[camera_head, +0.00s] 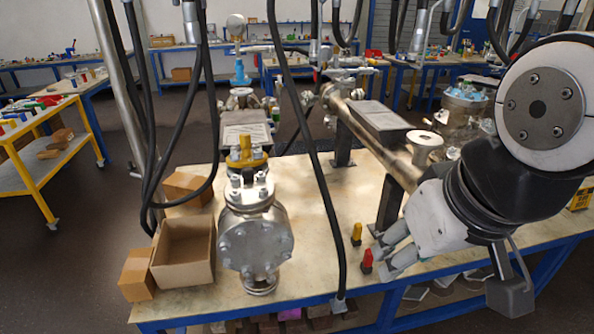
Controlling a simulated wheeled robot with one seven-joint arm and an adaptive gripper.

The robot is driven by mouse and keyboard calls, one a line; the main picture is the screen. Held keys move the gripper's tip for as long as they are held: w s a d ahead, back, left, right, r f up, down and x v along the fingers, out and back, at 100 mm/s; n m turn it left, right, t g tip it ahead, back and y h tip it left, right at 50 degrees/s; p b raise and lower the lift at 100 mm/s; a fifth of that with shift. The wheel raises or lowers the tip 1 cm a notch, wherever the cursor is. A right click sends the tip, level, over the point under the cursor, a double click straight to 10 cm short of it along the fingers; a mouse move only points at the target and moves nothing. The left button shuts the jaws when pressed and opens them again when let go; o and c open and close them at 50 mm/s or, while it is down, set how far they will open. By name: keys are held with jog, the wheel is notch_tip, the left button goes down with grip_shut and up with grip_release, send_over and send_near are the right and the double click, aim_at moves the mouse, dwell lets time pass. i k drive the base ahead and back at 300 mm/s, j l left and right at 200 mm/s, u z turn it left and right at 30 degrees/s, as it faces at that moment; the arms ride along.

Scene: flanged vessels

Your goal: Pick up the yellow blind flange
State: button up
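Two small upright pieces stand on the table near its front right: a yellow one (356,234) and a red one (366,260), both with dark lower parts. The yellow piece may be the yellow blind flange, but it is too small to be sure. Another yellow part (246,158) sits on top of the flanged metal vessel (255,235). My gripper (378,259) comes in from the right, with its fingers apart and pointing left. Its tips are close to the red piece, with the yellow piece just beyond. I see nothing held; whether it touches the red piece is unclear.
An open cardboard box (184,252) stands left of the vessel, with smaller boxes around it. A black hose (318,170) comes down to the table's front edge, left of the small pieces. A horizontal pipe (372,142) on dark supports runs behind my gripper.

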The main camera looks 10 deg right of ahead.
aim_at(247, 160)
jog(key=z, duration=0.4)
jog(key=k+j+z, duration=0.15)
jog(key=k, duration=0.25)
jog(key=i+j+u, duration=0.1)
jog(key=i+j, duration=0.55)
jog(key=j, duration=0.2)
jog(key=i+j+u, duration=0.1)
jog(key=i+j, duration=0.55)
jog(key=j, duration=0.15)
